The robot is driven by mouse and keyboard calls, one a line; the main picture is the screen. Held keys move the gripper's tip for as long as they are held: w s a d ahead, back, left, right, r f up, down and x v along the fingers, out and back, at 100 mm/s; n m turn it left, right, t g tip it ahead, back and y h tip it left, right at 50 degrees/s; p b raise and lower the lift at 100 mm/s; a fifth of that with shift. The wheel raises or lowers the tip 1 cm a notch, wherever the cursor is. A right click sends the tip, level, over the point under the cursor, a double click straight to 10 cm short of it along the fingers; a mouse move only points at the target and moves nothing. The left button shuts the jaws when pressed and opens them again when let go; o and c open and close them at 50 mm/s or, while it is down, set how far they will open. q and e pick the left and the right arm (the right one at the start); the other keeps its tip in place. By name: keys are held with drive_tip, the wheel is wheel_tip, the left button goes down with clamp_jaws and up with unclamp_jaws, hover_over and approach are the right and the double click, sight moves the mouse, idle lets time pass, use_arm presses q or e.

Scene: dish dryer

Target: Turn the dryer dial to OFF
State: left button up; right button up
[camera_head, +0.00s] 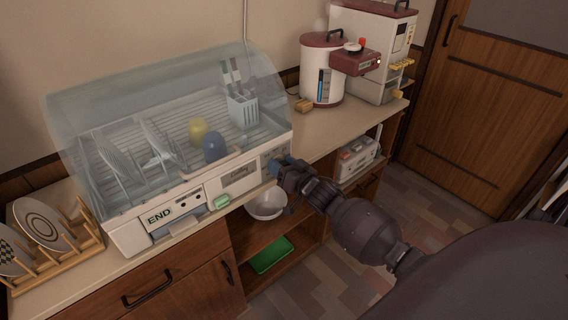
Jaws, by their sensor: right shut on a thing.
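The dish dryer (130,235) stands on the counter at the left, with a clear domed lid (150,95) over its rack. Its front panel shows an END label, a green piece and a pale label plate. My right gripper (273,166) reaches the right end of this front panel. It is shut at the spot where the dial seems to be, and its fingers hide the dial, so I cannot read its setting. My left gripper is not in view.
Inside the dryer are plates (118,158), a yellow cup (197,130), a blue cup (214,147) and a utensil holder (243,110). A plate rack (60,262) stands at left. A white and red pot (322,75) stands at right. A bowl (266,204) sits on the shelf below.

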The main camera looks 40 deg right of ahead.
drive_tip(key=n, duration=0.2)
drive_tip(key=shift+r+n+p, duration=0.15)
drive_tip(key=shift+n+p, duration=0.25)
drive_tip(key=n, duration=0.3)
drive_tip(key=shift+a+n+p, duration=0.1)
drive_tip(key=shift+n+p, duration=0.2)
drive_tip(key=n, duration=0.4)
drive_tip(key=shift+n, duration=0.3)
drive_tip(key=n, duration=0.3)
drive_tip(key=shift+a+f+n, duration=0.1)
drive_tip(key=shift+f+n, duration=0.15)
drive_tip(key=shift+n, duration=0.05)
drive_tip(key=n, duration=0.3)
use_arm(q)
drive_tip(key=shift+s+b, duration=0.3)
drive_tip(key=shift+b, duration=0.15)
use_arm(e)
drive_tip(key=shift+n, duration=2.1)
